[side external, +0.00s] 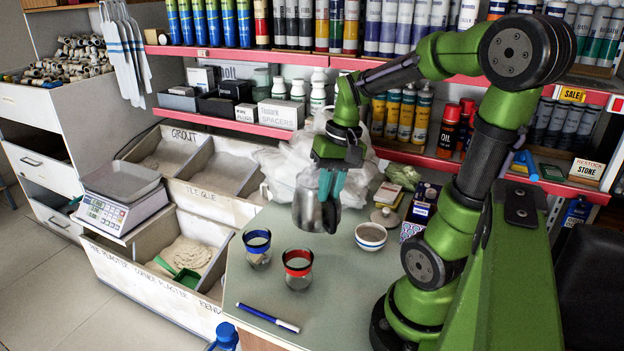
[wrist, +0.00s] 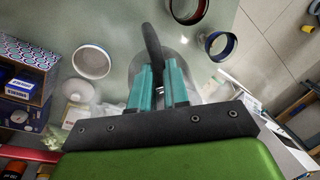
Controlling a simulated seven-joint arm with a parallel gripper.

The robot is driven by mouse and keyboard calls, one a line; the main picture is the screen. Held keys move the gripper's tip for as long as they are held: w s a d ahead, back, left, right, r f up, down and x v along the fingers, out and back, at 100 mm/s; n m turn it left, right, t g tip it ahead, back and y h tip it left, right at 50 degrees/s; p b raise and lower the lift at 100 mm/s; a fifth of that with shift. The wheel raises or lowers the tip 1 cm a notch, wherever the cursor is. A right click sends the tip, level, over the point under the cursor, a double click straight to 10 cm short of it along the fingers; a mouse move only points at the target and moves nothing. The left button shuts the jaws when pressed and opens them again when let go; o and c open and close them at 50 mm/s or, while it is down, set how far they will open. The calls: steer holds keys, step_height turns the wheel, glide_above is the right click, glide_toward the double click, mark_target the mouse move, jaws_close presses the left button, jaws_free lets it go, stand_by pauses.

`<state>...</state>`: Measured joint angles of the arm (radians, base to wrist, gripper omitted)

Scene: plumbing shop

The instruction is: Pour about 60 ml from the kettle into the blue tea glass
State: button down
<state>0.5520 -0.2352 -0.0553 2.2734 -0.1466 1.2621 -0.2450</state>
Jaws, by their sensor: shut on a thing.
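The kettle (side external: 307,203) is a grey metal vessel with a black handle, which shows in the wrist view (wrist: 151,45). My gripper (side external: 331,186) is shut on the kettle's handle, its teal fingers (wrist: 159,88) on either side of it. The kettle appears off the counter and roughly upright; its spout is not clear to see. The blue tea glass (side external: 257,248), clear with a blue rim, stands on the counter to the left of the kettle and nearer the side camera. It also shows in the wrist view (wrist: 217,46), right of the kettle. I cannot tell its contents.
A red-rimmed glass (side external: 298,269) stands close beside the blue one. A white bowl (side external: 370,237) is right of the kettle. A blue marker (side external: 268,318) lies near the counter's front.

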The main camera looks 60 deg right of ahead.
steer(key=r, duration=0.6)
steer(key=shift+w+r, duration=0.15)
steer(key=shift+w, duration=0.05)
steer(key=w+a+r+m+h, duration=0.1)
steer(key=w+a+m, duration=0.3)
steer(key=w, duration=0.4)
steer(key=w+a+m, duration=0.4)
steer(key=w, duration=0.4)
steer(key=w+a+f+m+h, duration=0.1)
steer(key=w+a+m, duration=0.3)
steer(key=a, duration=0.5)
steer(key=w+a+f+m+h, duration=0.1)
steer(key=w+a+m, duration=0.3)
steer(key=a, duration=0.5)
step_height(320, 180, down, 13)
steer(key=n, duration=0.1)
steer(key=shift+w+a, duration=0.15)
steer(key=shift+w, duration=0.1)
steer(key=shift+r, duration=0.2)
